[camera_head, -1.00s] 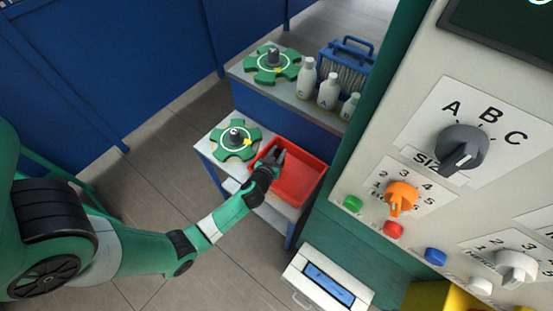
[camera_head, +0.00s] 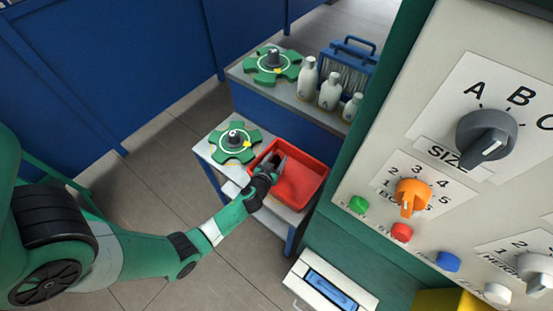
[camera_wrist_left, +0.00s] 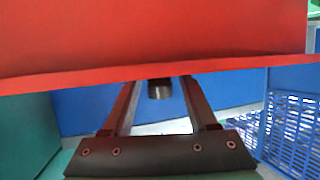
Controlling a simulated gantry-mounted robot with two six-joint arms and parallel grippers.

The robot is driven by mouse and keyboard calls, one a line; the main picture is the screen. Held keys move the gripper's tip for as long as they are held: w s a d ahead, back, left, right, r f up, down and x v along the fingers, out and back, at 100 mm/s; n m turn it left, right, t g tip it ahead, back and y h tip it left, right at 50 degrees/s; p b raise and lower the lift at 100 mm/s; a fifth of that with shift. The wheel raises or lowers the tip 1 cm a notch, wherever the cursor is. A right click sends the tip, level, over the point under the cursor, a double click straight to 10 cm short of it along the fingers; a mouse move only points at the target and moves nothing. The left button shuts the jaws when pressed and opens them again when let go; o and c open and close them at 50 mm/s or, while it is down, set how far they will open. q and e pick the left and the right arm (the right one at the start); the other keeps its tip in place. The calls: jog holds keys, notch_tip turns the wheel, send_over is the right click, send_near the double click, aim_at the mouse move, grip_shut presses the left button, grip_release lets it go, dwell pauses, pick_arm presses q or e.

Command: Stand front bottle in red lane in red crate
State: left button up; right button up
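The red crate (camera_head: 312,163) sits on a low bench, its inside showing plain red in the head view. My left gripper (camera_head: 273,162) is at the crate's left side, fingers apart. In the left wrist view the gripper's two fingers (camera_wrist_left: 160,92) are spread, and a broad red surface (camera_wrist_left: 160,40), apparently the crate, fills the top. A short dark cylinder (camera_wrist_left: 160,89) shows between the fingers, with gaps on both sides; I cannot tell what it is. No amber bottle is clearly visible. My right gripper is out of view.
Green star wheels stand on the bench (camera_head: 234,143) and on the shelf (camera_head: 272,63) behind. Pale bottles (camera_head: 330,92) and a blue crate (camera_head: 347,68) stand on that shelf. A control panel (camera_head: 450,150) rises close on the right.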

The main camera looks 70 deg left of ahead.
pick_arm(q)
jog(key=shift+r, duration=0.2)
jog(key=shift+s+d+r+p, duration=0.1)
jog(key=shift+s+d+p, duration=0.1)
jog(key=shift+d+p, duration=0.1)
jog(key=p+v, duration=0.1)
jog(key=v, duration=1)
jog(key=shift+s, duration=0.15)
